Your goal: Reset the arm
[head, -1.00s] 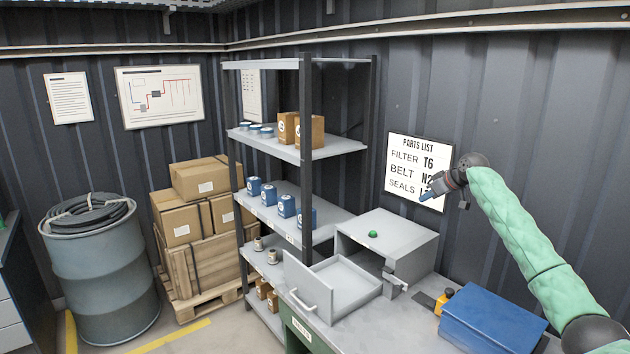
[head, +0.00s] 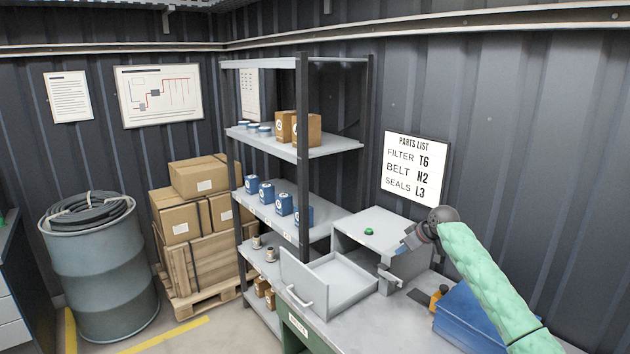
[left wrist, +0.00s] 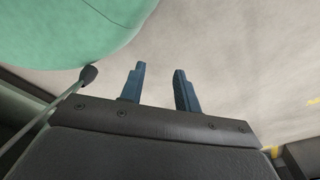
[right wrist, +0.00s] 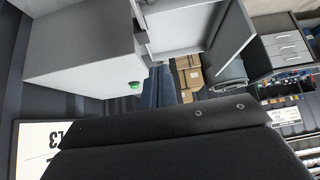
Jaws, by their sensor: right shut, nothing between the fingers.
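My right arm comes in from the right in the head view, in its green sleeve. Its gripper (head: 403,250) is beside the right side of the grey cabinet (head: 375,228), with its fingers partly hard to make out. In the right wrist view its blue fingers (right wrist: 158,88) are together with nothing between them. The cabinet has a green button (head: 369,231) on top, and its drawer (head: 335,283) stands open and looks empty. My left gripper (left wrist: 160,85) shows only in the left wrist view, its fingers apart and empty above a pale floor.
A shelf rack (head: 305,160) with boxes and cans stands behind the drawer. A parts list (head: 414,170) hangs on the wall. A drum (head: 100,275) stands at left.

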